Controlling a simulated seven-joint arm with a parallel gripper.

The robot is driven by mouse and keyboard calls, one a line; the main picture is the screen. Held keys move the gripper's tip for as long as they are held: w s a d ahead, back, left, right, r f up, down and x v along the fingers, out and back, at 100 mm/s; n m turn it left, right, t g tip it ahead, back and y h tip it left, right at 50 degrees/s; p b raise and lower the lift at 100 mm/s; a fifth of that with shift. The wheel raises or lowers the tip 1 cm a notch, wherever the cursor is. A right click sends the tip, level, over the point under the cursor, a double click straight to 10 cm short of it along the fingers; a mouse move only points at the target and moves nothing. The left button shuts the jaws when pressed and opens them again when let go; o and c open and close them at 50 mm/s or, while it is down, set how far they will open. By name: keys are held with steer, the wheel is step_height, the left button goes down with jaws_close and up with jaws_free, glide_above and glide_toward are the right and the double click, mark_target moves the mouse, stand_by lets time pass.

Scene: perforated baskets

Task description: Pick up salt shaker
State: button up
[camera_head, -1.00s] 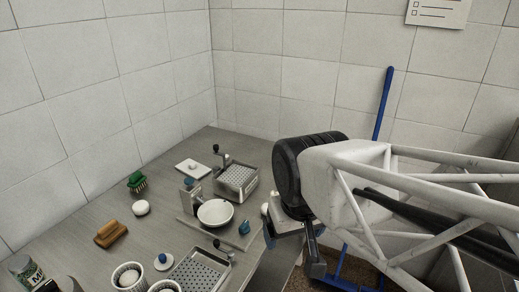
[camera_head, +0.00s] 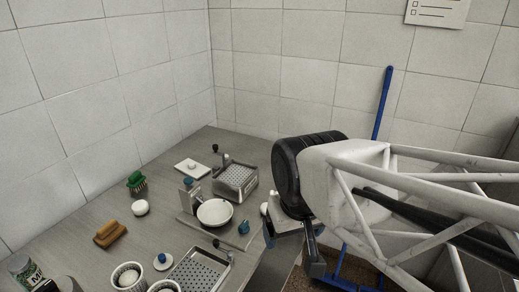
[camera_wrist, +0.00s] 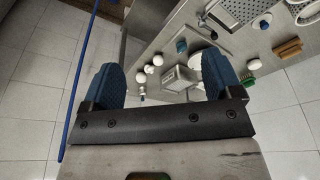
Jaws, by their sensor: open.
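My gripper (camera_wrist: 162,78) is open and empty, with its two blue pads wide apart in the wrist view. In the head view my gripper (camera_head: 292,248) hangs off the right edge of the grey table (camera_head: 95,222), apart from the objects. I cannot tell for certain which object is the salt shaker. One small blue-topped item (camera_head: 244,227) stands near the table's right edge. A metal piece with a blue knob (camera_head: 188,184) stands by the white bowl (camera_head: 215,213). In the wrist view a metal box (camera_wrist: 181,78) shows between the pads, beyond them.
Perforated metal baskets stand at the back (camera_head: 237,178) and front (camera_head: 200,272). A green brush (camera_head: 137,182), a white ball (camera_head: 141,208) and a brown brush (camera_head: 110,233) lie at left. A blue pole (camera_head: 383,103) leans on the wall behind my arm.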

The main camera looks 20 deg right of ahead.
steer(key=shift+w, duration=0.1)
steer(key=w+d+f+m+y, duration=0.25)
steer(key=w+m, duration=0.25)
steer(key=w, duration=0.6)
steer(key=w+d+f+m+t+y, duration=0.1)
steer(key=w+m+y, duration=0.3)
steer(key=w, duration=0.7)
steer(key=w+d+f+m+y, duration=0.1)
steer(key=w+d+m, duration=0.1)
steer(key=w+m, duration=0.65)
steer(key=m+t, duration=0.7)
steer(key=m, duration=0.4)
glide_toward(279, 154)
steer(key=shift+y, duration=0.35)
steer(key=w+f, duration=0.2)
steer(key=w, duration=0.1)
steer(key=shift+w+d+f, duration=0.1)
steer(key=shift+f, duration=0.2)
steer(key=shift+x, duration=1.35)
